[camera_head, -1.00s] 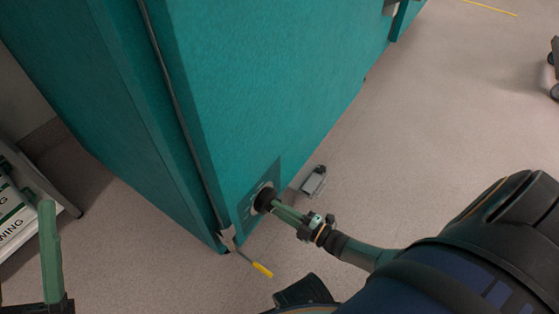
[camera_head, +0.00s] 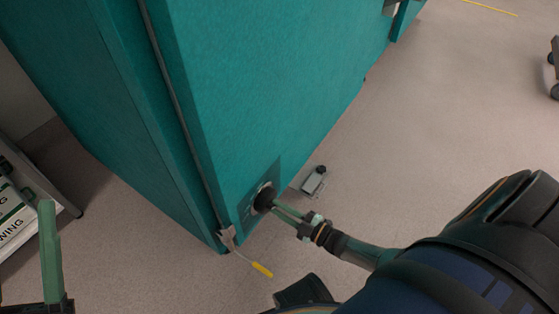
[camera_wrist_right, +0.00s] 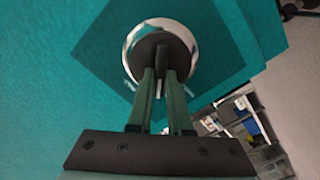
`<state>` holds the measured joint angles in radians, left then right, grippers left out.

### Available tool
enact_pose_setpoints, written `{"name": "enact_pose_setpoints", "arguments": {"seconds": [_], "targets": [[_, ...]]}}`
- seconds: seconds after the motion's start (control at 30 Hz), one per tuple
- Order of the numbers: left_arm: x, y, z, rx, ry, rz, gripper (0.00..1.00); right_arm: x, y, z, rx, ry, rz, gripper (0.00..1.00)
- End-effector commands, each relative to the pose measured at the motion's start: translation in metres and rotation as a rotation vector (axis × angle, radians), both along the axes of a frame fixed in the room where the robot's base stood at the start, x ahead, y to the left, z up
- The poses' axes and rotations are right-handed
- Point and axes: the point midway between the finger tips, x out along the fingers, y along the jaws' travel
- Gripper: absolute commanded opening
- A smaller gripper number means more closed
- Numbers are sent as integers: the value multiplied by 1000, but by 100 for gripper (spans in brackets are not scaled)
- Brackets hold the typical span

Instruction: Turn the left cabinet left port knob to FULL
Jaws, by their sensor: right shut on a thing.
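The black port knob (camera_head: 264,198) sits on a plate with a pale ring, low on the teal cabinet (camera_head: 250,80). In the right wrist view the knob (camera_wrist_right: 160,50) shows a raised grip bar inside a white ring (camera_wrist_right: 133,38). My right gripper (camera_head: 276,209) is at the knob; its green fingers (camera_wrist_right: 161,85) are shut on the grip bar from both sides. The plate's markings are too small to read, so I cannot tell the knob's setting. My left gripper (camera_head: 25,255) is at the lower left, partly cut off, apart from the cabinet, and looks open.
A grey device with a black top (camera_head: 314,182) is low beside the cabinet. A shelf with white labelled boxes (camera_head: 12,215) stands at the left. The floor at right is mostly clear.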

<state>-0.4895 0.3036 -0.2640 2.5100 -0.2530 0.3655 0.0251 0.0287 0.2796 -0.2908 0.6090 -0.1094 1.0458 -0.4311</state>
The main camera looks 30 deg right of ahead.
Motion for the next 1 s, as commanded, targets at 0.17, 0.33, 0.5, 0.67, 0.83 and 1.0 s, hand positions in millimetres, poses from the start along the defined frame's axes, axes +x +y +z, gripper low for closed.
{"name": "enact_pose_setpoints", "arguments": {"seconds": [0.17,0.33,0.5,0.67,0.83,1.0], "targets": [[0,0,0,0,0,0,50,0,-2,0,153,66,-1,0],[0,0,0,0,0,0,50,0,-3,1,301,127,-2,0],[0,0,0,0,0,0,50,1,-3,1,438,184,-2,0],[0,0,0,0,0,0,50,1,-4,1,548,229,-2,0],[0,0,0,0,0,0,50,1,-5,1,634,265,-3,0],[0,0,0,0,0,0,50,1,-5,1,688,288,-2,0]]}}
